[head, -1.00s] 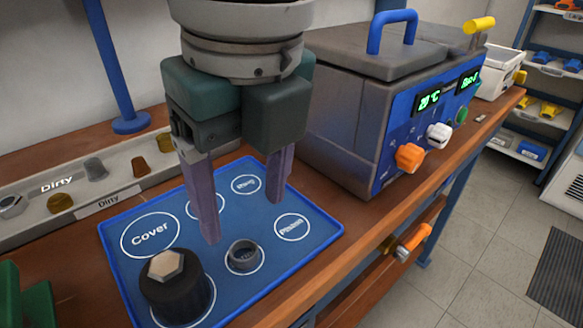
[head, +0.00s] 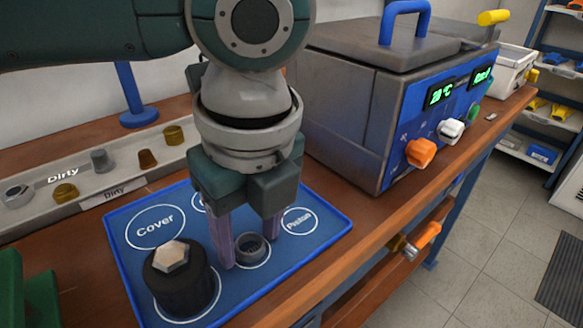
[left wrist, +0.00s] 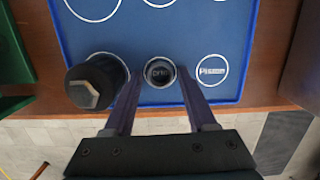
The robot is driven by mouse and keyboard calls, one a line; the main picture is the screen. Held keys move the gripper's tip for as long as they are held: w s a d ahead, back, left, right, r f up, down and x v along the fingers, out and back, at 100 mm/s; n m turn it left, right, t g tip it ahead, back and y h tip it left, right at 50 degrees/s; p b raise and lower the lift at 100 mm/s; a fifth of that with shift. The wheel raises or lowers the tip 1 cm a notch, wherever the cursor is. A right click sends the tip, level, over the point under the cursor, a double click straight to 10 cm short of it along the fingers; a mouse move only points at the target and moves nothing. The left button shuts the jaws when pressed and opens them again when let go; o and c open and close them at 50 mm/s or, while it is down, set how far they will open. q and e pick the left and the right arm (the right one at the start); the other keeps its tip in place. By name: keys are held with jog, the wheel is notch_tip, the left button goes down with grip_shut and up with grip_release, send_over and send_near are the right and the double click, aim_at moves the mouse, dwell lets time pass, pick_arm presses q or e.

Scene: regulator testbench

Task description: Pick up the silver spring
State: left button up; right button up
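A small grey hollow ring-shaped part (head: 252,247), which I take for the silver spring, stands on a marked circle of the blue mat (head: 325,238). It also shows in the left wrist view (left wrist: 160,72), with lettering partly visible inside it. My left gripper (head: 249,252) points down over the mat, open. Its two purple fingers stand on either side of the part with gaps in the left wrist view (left wrist: 156,76). Contact is not visible. My right gripper is in neither view.
A black cylinder with a hex top (head: 180,280) stands close left of the part. Behind is a grey tray (head: 120,187) marked Dirty, holding several small parts. A grey machine (head: 335,110) with a blue panel stands at the right. The Piston circle (head: 299,221) is empty.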

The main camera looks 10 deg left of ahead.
pick_arm(q)
grip_shut()
jog(key=shift+r, duration=0.15)
dwell(0.4)
